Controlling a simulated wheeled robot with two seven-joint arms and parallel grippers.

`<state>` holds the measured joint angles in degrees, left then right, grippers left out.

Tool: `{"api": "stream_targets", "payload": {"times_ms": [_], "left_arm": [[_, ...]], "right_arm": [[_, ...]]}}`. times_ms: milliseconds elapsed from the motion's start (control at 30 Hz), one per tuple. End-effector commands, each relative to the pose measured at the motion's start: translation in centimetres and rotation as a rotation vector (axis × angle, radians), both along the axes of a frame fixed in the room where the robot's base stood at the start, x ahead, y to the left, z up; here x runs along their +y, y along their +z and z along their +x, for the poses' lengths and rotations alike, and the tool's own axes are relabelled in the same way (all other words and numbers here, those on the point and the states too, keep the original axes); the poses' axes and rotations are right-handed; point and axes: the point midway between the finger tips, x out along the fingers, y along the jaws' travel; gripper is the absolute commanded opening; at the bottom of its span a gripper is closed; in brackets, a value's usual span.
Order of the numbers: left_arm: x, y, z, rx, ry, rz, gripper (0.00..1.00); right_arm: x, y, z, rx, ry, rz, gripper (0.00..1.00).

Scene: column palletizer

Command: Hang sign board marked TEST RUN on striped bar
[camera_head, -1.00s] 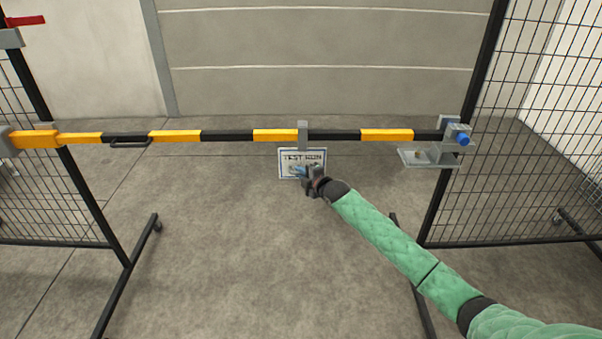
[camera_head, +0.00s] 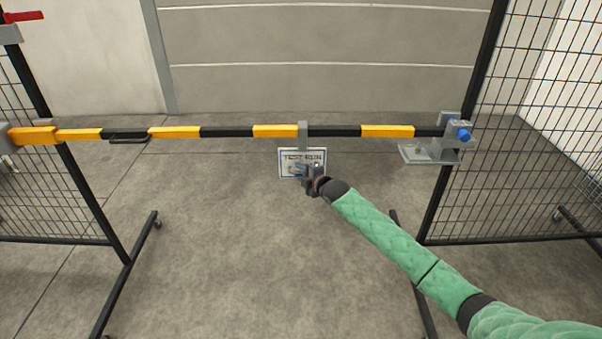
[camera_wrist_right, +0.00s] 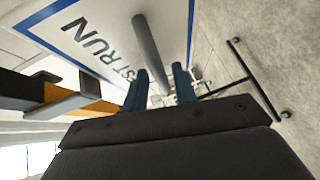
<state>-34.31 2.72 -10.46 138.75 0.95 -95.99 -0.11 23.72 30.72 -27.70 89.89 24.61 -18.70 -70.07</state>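The white, blue-edged TEST RUN sign board (camera_head: 288,158) hangs below the striped bar (camera_head: 228,132). My right gripper (camera_head: 303,172) is in front of the sign's lower part. In the wrist view its two blue fingers (camera_wrist_right: 158,80) are apart, with the handle between them and gaps seemingly on both sides. My left gripper is out of view.
Black posts with mesh panels (camera_head: 535,110) stand at both sides. A grey bracket with a blue knob (camera_head: 463,134) and a small shelf (camera_head: 425,153) is at the bar's right end. A black handle (camera_head: 130,138) is on the bar's left. The floor below is clear.

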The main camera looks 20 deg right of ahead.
Motion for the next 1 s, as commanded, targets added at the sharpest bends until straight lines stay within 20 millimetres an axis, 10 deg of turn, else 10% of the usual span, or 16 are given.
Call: {"api": "stream_targets", "payload": {"times_ms": [367,1000], "left_arm": [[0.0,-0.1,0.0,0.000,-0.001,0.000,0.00],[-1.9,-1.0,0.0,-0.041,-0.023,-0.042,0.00]], "right_arm": [[-0.1,-0.1,-0.3,0.001,0.000,0.000,0.36],[-2.5,1.2,-7.1,0.001,0.000,0.001,0.36]]}}
